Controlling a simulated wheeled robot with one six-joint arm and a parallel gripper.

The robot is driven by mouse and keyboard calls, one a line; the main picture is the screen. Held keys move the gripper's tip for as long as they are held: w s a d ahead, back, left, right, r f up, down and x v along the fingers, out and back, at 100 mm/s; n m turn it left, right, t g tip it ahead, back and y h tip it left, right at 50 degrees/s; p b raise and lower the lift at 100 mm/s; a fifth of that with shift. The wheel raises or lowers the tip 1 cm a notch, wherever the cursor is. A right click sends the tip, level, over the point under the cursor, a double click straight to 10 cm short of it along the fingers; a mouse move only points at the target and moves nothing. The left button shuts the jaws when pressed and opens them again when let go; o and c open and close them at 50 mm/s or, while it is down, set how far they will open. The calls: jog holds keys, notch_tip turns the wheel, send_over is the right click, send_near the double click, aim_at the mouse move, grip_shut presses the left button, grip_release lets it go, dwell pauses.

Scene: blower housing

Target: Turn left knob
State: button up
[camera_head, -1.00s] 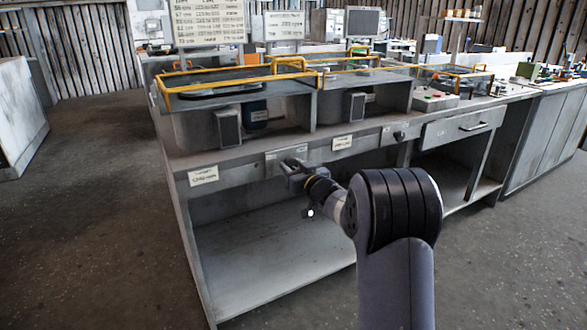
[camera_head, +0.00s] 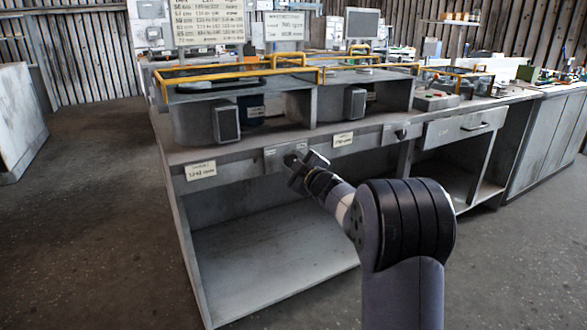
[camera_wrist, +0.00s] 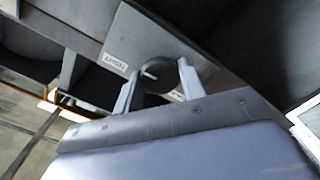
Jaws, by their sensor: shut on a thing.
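The left knob (camera_wrist: 157,74) is a dark round knob with a light pointer mark, on a grey front plate (camera_wrist: 135,40) with small white labels. In the wrist view my gripper (camera_wrist: 158,80) has one finger on each side of the knob and is shut on it. The wrist picture is tilted. In the head view my gripper (camera_head: 298,168) is at the plate on the bench's front rail, left of centre, and hides most of the knob. A second dark knob (camera_head: 401,134) sits on the same rail farther right, apart from my gripper.
The grey bench (camera_head: 225,178) has an open lower shelf below the rail. Yellow guard rails (camera_head: 235,73) frame the housings on top. A drawer with a handle (camera_head: 475,126) is at right. Open floor (camera_head: 95,200) lies to the left.

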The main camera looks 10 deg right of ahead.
jog(key=n+b, duration=0.3)
jog(key=n, duration=0.2)
jog(key=shift+f+n, duration=0.15)
jog(key=shift+n, duration=0.15)
jog(key=n+b, duration=0.2)
jog(key=n, duration=0.3)
jog(key=shift+n+b, duration=0.3)
jog(key=shift+b, duration=0.05)
jog(key=o, duration=1)
jog(key=shift+c, duration=0.2)
jog(key=p+v, duration=0.1)
jog(key=v, duration=1)
jog(key=shift+w, duration=0.15)
